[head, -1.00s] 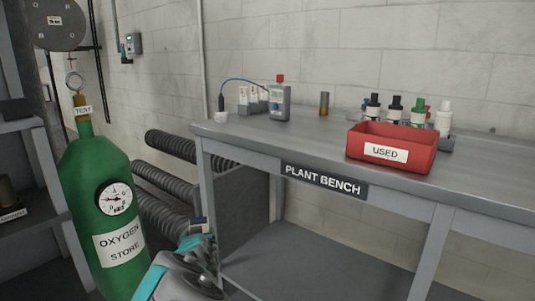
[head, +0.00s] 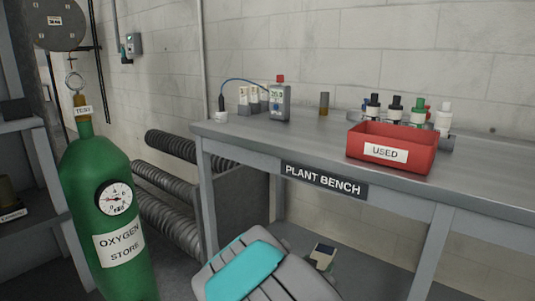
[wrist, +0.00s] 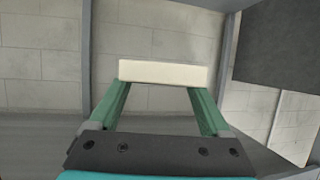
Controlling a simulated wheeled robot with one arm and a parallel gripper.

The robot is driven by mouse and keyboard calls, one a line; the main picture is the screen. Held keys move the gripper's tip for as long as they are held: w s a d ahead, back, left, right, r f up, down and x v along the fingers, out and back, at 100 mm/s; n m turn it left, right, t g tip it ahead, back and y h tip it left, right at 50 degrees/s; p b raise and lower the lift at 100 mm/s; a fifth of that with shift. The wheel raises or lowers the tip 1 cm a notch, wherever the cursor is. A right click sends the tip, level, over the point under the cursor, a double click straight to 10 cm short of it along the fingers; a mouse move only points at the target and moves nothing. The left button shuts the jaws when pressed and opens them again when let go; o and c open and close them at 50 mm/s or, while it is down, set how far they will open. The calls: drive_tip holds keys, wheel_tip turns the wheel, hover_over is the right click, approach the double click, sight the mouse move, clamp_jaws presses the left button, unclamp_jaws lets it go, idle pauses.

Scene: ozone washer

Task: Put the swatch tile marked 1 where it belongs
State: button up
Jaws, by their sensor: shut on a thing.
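My gripper (wrist: 160,100) is shut on a pale cream tile (wrist: 165,74), held crosswise between its two green fingers in the wrist view. In the head view the tile (head: 322,254) shows small at the bottom, beside my grey and teal wrist, below the bench top and in front of the lower shelf. No number on it can be read.
A green oxygen cylinder (head: 85,185) stands left. The bench's front left top is clear.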

wheel_tip(320, 180, up, 14)
drive_tip(key=w+n+t+y, duration=0.1)
drive_tip(key=w+n+y, duration=0.1)
drive_tip(key=shift+w+d, duration=0.2)
drive_tip(key=shift+w, duration=0.1)
